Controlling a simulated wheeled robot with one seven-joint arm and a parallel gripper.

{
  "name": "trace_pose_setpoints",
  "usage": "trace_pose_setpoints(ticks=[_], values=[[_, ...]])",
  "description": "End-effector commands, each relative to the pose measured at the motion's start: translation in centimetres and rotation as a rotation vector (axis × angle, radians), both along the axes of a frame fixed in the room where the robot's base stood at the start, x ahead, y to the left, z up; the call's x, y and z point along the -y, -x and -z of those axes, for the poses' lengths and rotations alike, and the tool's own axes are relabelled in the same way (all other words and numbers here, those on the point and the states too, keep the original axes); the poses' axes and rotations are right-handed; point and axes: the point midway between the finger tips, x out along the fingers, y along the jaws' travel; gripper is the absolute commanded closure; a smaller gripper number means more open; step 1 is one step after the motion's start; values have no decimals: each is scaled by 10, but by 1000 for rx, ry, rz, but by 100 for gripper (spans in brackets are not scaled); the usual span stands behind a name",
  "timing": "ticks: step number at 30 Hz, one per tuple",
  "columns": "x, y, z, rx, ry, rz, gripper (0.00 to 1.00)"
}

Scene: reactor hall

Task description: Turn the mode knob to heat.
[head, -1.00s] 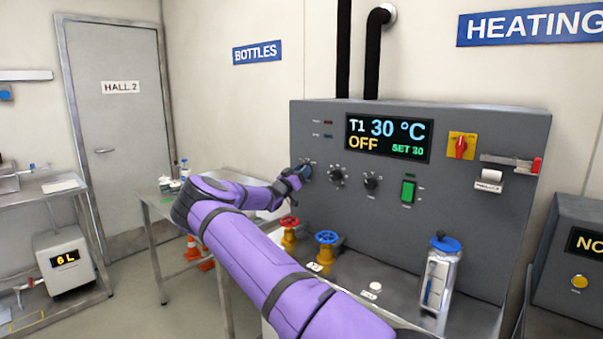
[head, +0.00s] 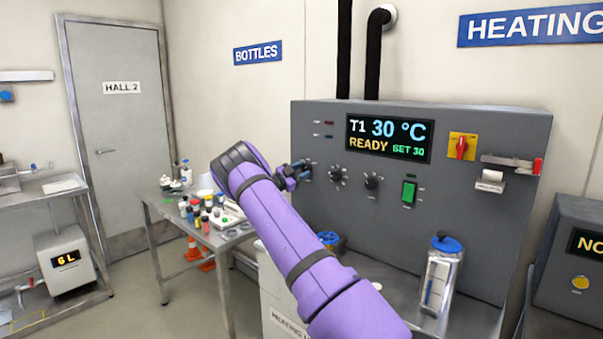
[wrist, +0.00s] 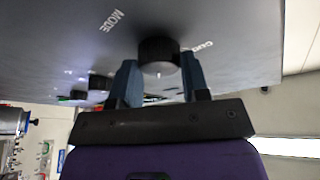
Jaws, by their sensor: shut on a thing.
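The black mode knob (wrist: 158,55) shows in the wrist view between the two blue fingers of my gripper (wrist: 160,80). One finger lies on each side of it, and the gripper is shut on it. The word MODE is printed on the grey panel (wrist: 215,25) beside the knob. A small pale mark shows on the knob's edge. In the head view my gripper (head: 298,173) is at the left end of the knob row and largely hides the knob. The panel display (head: 388,138) reads T1 30 °C, READY, SET 30.
Two more black knobs (head: 371,181) and a green switch (head: 409,191) sit to the right of my gripper. A yellow-and-red switch (head: 461,146) is further right. A blue valve wheel (head: 327,239) and a blue-capped vessel (head: 440,280) stand below. A table with bottles (head: 160,205) is left.

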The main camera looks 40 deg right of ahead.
Motion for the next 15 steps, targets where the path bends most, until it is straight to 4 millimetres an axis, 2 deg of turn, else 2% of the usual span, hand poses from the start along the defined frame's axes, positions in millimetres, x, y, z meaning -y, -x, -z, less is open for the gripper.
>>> trace_pose_setpoints(ticks=[15], values=[[0,0,0,104,-9,0,82]])
